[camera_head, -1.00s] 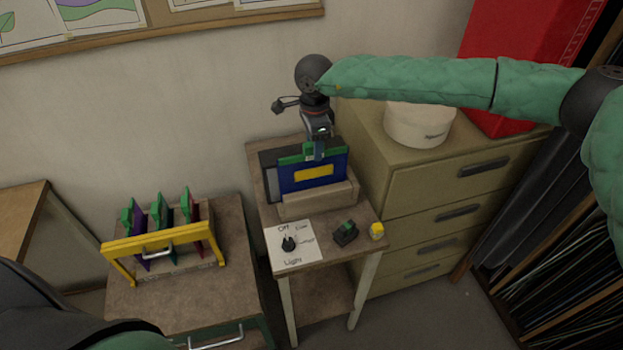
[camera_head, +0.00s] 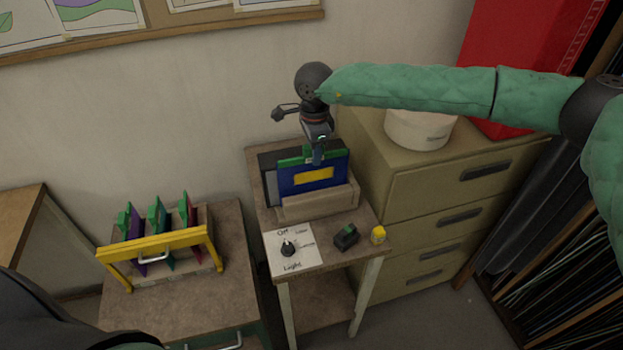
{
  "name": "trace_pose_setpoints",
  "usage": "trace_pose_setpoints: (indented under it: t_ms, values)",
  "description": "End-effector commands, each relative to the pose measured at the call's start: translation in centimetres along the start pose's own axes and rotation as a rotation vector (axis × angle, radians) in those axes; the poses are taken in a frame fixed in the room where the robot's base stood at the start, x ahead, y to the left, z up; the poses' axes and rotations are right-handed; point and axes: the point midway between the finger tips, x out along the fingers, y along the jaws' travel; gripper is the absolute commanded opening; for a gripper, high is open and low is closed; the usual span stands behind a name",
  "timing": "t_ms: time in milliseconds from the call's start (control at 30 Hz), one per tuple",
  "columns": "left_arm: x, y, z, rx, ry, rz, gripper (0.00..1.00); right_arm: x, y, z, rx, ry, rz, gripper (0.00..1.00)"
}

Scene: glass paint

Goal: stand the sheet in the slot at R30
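My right gripper (camera_head: 317,158) reaches down from above to the green top edge of a blue sheet with a yellow patch (camera_head: 313,176). Its fingers are at that green edge and appear closed on it. The blue sheet stands upright in a wooden holder (camera_head: 318,204) on the small table, in front of a dark sheet (camera_head: 268,178). On the left, a rack with a yellow bar (camera_head: 155,244) holds several upright sheets with green grips, among them a purple sheet (camera_head: 136,228). No R30 label can be read. My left gripper is not in view.
A drawer cabinet (camera_head: 440,185) bearing a white round container (camera_head: 420,128) stands close on the right.

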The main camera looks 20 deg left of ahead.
Motion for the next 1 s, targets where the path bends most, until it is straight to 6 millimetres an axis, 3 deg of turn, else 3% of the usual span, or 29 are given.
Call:
trace_pose_setpoints:
  t_ms: [33, 133, 1000]
  values:
    - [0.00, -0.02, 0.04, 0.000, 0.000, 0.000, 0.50, 0.00, 0.00, 0.00, 0.000, 0.000, 0.000, 0.18]
    - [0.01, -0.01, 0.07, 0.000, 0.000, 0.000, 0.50, 0.01, 0.01, 0.00, 0.000, 0.000, 0.000, 0.00]
    - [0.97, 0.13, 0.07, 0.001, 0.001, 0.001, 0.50, -0.24, -0.02, 0.00, 0.000, 0.000, -0.001, 0.00]
